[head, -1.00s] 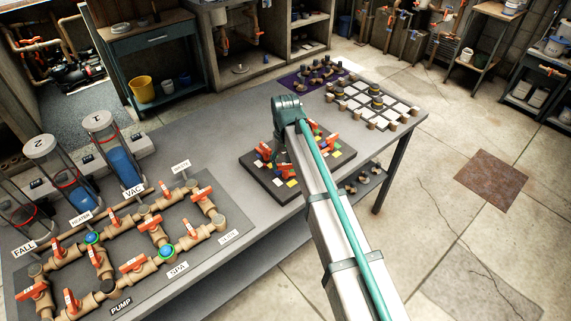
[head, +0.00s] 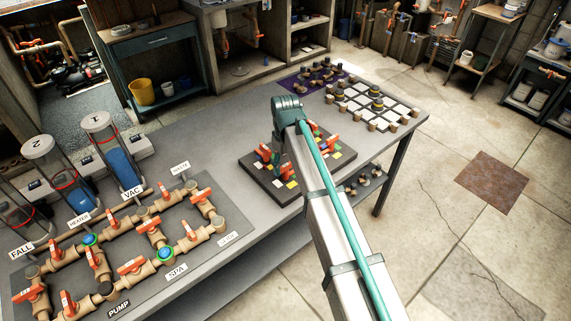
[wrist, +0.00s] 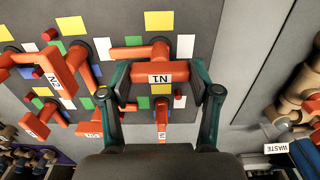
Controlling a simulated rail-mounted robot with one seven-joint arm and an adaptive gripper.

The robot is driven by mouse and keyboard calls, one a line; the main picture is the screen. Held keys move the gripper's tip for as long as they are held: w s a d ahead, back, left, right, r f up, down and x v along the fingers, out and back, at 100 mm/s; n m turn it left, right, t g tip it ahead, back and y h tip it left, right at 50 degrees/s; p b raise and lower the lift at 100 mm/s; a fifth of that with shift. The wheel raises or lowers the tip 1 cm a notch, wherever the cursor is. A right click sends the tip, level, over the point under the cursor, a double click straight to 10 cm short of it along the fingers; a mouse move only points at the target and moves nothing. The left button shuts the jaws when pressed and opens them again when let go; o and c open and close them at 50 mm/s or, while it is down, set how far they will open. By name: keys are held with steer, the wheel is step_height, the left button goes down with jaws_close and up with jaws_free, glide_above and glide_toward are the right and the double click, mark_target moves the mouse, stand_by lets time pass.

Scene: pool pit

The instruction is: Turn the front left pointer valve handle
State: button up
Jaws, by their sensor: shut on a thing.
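The dark valve board (head: 335,162) lies on the grey table, with several orange handles and coloured squares on it. In the wrist view, an orange pointer handle labelled N1 (wrist: 160,73) sits between the two teal fingers of my gripper (wrist: 161,78). The fingers are shut on its two ends. Another orange arm of a valve reaches out to the left behind it. Yellow and white squares lie just beyond it, with yellow, white and green ones nearer. In the head view my arm hides much of the board and the gripped handle.
A larger orange handle (wrist: 62,75) stands left of my gripper in the wrist view, with more handles nearby. A pipe manifold (head: 125,255) with orange valves fills the table's left. A grid of white tiles (head: 370,105) lies behind the board to the right.

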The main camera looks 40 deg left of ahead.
mark_target(286, 165)
steer(key=o, duration=1.1)
steer(key=shift+o, duration=0.2)
steer(key=shift+r, duration=0.1)
step_height(286, 165, up, 12)
